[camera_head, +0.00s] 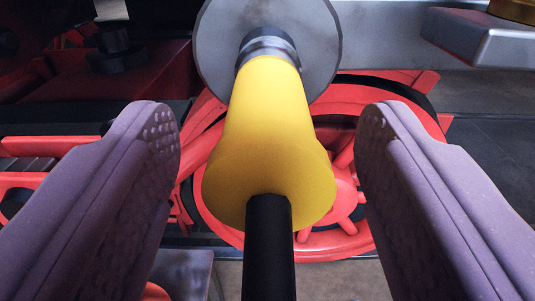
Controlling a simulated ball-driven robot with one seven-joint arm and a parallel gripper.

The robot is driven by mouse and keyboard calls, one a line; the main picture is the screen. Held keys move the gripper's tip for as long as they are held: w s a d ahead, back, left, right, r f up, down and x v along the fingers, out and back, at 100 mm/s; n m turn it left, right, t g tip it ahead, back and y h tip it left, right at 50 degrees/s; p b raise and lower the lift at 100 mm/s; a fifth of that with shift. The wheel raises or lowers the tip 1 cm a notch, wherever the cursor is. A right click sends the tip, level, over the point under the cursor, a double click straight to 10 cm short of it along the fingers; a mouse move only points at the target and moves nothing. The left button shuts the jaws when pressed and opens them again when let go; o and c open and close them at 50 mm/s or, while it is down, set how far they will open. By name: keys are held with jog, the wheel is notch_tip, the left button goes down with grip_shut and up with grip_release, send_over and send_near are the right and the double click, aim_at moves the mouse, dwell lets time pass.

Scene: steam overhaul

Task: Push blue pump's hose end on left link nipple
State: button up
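My gripper (268,135) is open, its two purple ridged fingers spread wide left and right. Between them is a yellow tapered hose end (268,150), with a visible gap to each finger. A black hose (268,250) runs from its wide near end toward the bottom of the picture. Its narrow far end meets a grey metal neck (268,46) in front of a round grey disc (215,40); the neck appears to be the nipple. How deeply the nipple sits inside the yellow end is hidden. The blue pump is not in view.
A red spoked wheel (375,95) lies behind and below the hose end. Red bars (55,147) and dark machinery are at left. A grey metal block (478,38) juts in at the upper right. Dark floor shows at right.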

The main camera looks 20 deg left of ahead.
jog(key=v, duration=0.8)
jog(key=w+d+r+m+h+b, duration=0.1)
jog(key=w+r+h+b, duration=0.15)
jog(key=r, duration=0.65)
jog(key=w+d+r+m+h+b, duration=0.1)
jog(key=d+r+h, duration=0.15)
jog(key=r, duration=0.55)
jog(key=s+a+r+g+b, duration=0.1)
jog(key=s+a+r, duration=0.1)
jog(key=s+r, duration=0.6)
jog(key=s+a+r+m+b, duration=0.1)
jog(key=s+a+r+b, duration=0.1)
jog(key=s+r, duration=0.6)
jog(key=shift+s+a+r+m+g+h, duration=0.35)
jog(key=shift+a+r+g, duration=0.1)
jog(key=shift+r, duration=0.25)
